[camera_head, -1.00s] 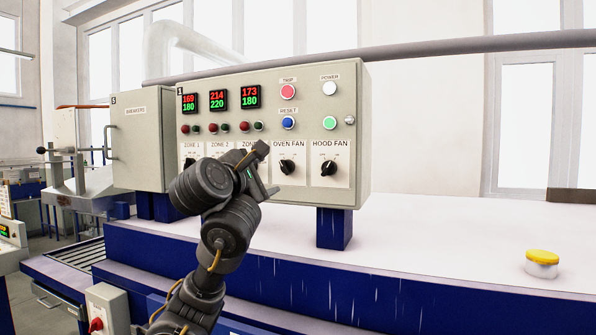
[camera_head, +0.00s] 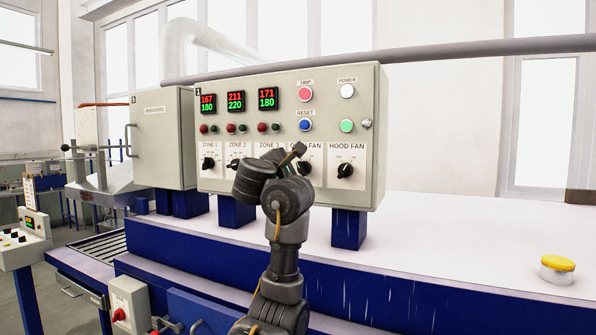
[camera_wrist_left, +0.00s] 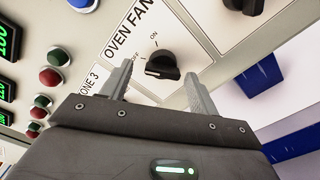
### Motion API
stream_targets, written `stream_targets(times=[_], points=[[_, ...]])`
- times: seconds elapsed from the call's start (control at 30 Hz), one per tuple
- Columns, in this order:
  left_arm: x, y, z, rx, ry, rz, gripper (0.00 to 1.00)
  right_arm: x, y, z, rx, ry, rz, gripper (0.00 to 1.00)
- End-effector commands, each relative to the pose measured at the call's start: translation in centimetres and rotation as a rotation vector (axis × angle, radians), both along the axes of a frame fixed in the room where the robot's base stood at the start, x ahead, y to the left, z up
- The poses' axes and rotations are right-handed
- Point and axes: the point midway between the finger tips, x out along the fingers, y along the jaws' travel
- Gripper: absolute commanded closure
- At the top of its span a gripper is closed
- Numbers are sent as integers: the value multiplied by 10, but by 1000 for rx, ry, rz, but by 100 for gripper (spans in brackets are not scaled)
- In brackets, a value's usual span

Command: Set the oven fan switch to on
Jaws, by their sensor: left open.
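The oven fan switch is a black rotary knob (camera_wrist_left: 162,66) on a white plate in the left wrist view, with OFF and ON printed above it. Its white mark points toward the OFF side. In the head view the knob (camera_head: 305,168) is partly covered by my left gripper (camera_head: 296,158). In the left wrist view my left gripper (camera_wrist_left: 158,88) is open, its two fingers on either side of the knob's lower part. I cannot tell if they touch it. My right gripper is not in view.
The control box (camera_head: 228,158) also carries the hood fan knob (camera_head: 345,170) just right, zone knobs to the left, and buttons above. A blue bench (camera_head: 400,290) runs below, with a yellow-topped button (camera_head: 557,262) at right.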

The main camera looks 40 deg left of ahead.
Motion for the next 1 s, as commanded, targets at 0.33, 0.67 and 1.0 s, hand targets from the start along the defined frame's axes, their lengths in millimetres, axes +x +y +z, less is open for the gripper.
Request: stream_targets(times=[0.33, 0.67, 1.0], points=[[7, 1, -2, 0, 6, -3, 39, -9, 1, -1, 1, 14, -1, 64], [7, 1, -2, 0, 6, -3, 66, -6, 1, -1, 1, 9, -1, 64], [7, 1, -3, 12, 10, -3, 84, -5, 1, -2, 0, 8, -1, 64]])
